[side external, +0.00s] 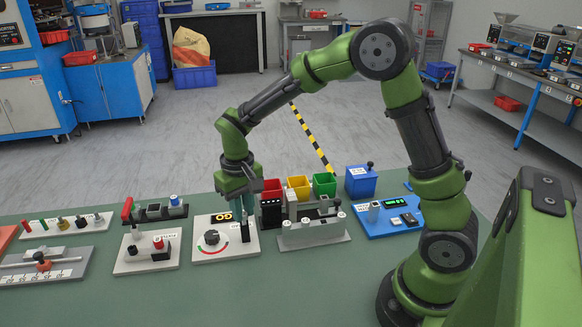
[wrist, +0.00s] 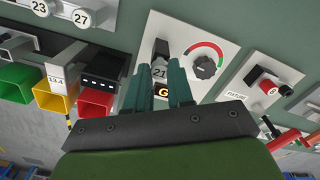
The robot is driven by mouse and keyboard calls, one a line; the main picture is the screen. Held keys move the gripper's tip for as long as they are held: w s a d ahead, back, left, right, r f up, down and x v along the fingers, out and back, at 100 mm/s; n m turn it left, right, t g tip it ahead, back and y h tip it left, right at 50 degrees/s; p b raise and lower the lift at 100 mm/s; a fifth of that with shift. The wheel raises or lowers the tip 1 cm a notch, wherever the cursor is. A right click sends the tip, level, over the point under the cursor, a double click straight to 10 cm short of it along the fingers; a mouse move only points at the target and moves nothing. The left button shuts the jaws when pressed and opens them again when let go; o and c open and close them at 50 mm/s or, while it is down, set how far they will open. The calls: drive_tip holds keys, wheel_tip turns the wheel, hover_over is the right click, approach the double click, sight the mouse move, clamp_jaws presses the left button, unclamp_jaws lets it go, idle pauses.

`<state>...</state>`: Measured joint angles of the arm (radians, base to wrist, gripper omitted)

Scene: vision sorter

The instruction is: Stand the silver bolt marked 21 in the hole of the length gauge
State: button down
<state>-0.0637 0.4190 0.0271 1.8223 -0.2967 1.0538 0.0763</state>
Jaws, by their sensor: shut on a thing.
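My gripper (side external: 240,215) points down over the right part of a white panel (side external: 203,252) that has a round dial (side external: 212,238) and a lit orange display (side external: 221,217). This panel looks like the length gauge. In the wrist view my two green fingers (wrist: 160,84) are shut on the bolt marked 21 (wrist: 159,72), whose numbered end shows between them. A dark block (wrist: 162,47) on the panel lies just beyond the bolt. The bolt's shank and the gauge's hole are hidden, so I cannot tell whether the bolt is in the hole.
A grey rack (side external: 318,238) to the right holds other bolts, including ones marked 23 (wrist: 38,8) and 27 (wrist: 81,17). Red (side external: 272,186), yellow (side external: 299,186) and green (side external: 324,183) bins stand behind. A white fixture plate (side external: 145,262) lies left; a blue device (side external: 385,222) lies right.

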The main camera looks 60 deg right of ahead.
sight(244, 214)
drive_tip(key=shift+r, duration=2.9)
drive_tip(key=shift+d+r, duration=0.1)
drive_tip(key=shift+d, duration=0.3)
drive_tip(key=s+d+r+m, duration=0.2)
drive_tip(key=s+d, duration=0.3)
drive_tip(key=d, duration=0.4)
drive_tip(key=s+d+r+m, duration=0.3)
drive_tip(key=s+d, duration=0.1)
drive_tip(key=d, duration=0.5)
drive_tip(key=s+d+f+m, duration=0.1)
drive_tip(key=s+d, duration=0.1)
drive_tip(key=s, duration=0.5)
drive_tip(key=s+d+f, duration=0.1)
drive_tip(key=s+d, duration=0.2)
drive_tip(key=s, duration=0.4)
drive_tip(key=shift+s+a+f, duration=0.1)
drive_tip(key=shift+a+f, duration=0.05)
drive_tip(key=shift+f, duration=1.2)
drive_tip(key=shift+s+a+f, duration=0.1)
drive_tip(key=shift+f, duration=1.25)
